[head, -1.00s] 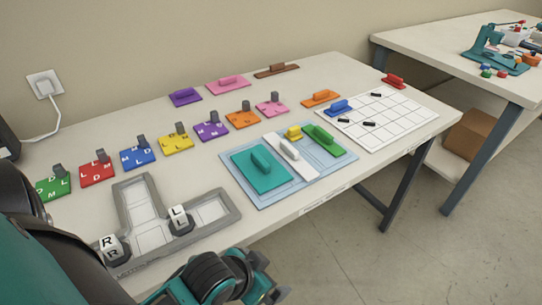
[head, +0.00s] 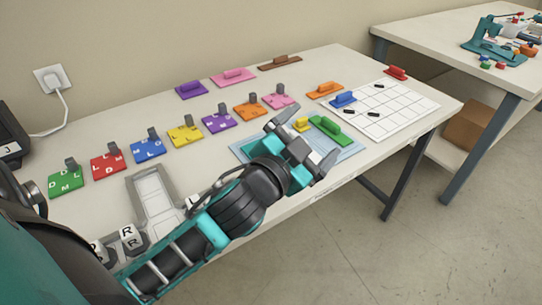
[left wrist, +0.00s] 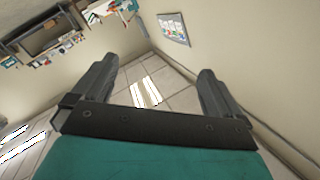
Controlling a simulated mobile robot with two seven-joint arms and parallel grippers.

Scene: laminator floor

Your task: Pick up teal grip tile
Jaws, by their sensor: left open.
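My left gripper (head: 303,144) is open and empty above the light-blue tray (head: 347,152) on the table. The teal grip tile is mostly hidden behind my gripper and wrist; a teal patch (head: 262,147) beside the wrist looks like its far edge. Its handle does not show. In the left wrist view my open fingers (left wrist: 158,72) show with only floor and walls between and beyond them, and no tile. My right gripper is not in view.
The green tile (head: 331,130) and small yellow tile (head: 301,125) lie close to my left fingers. A row of lettered coloured tiles (head: 185,135) stands behind. A white grid board (head: 405,105) lies to the right.

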